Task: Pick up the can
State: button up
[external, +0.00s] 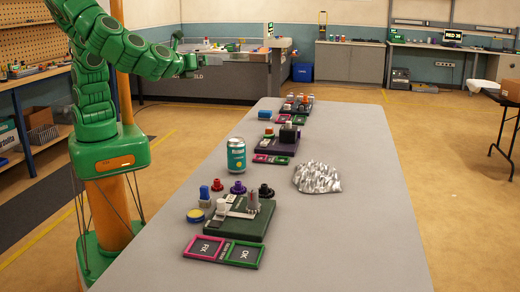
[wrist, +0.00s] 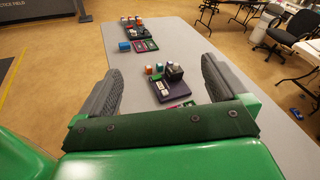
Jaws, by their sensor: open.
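A teal can (external: 236,155) with a light label and a silvery top stands upright on the long grey table (external: 330,240), near its left edge. My gripper (external: 192,62) is raised above the table's left side, beyond the can and well apart from it. In the wrist view my gripper (wrist: 160,85) has its two grey fingers spread wide with nothing between them. The can does not show in the wrist view.
A dark green board (external: 238,220) with several small parts around it lies in front of the can. Crumpled silver foil (external: 317,177) lies to its right. A purple board (external: 278,143) and another board (external: 297,104) are farther back. The table's right side is clear.

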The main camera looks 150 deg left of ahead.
aim_at(229, 152)
jog(key=w+a+f+m+t+y, duration=0.2)
jog(key=w+a+m+y, duration=0.1)
jog(key=w+m, duration=0.25)
jog(key=shift+n, duration=0.45)
jog(key=f, duration=2.7)
jog(key=shift+w+f, duration=0.3)
jog(key=shift+w, duration=0.1)
jog(key=shift+x, duration=3.85)
jog(key=c, duration=1.3)
jog(key=shift+c, duration=0.2)
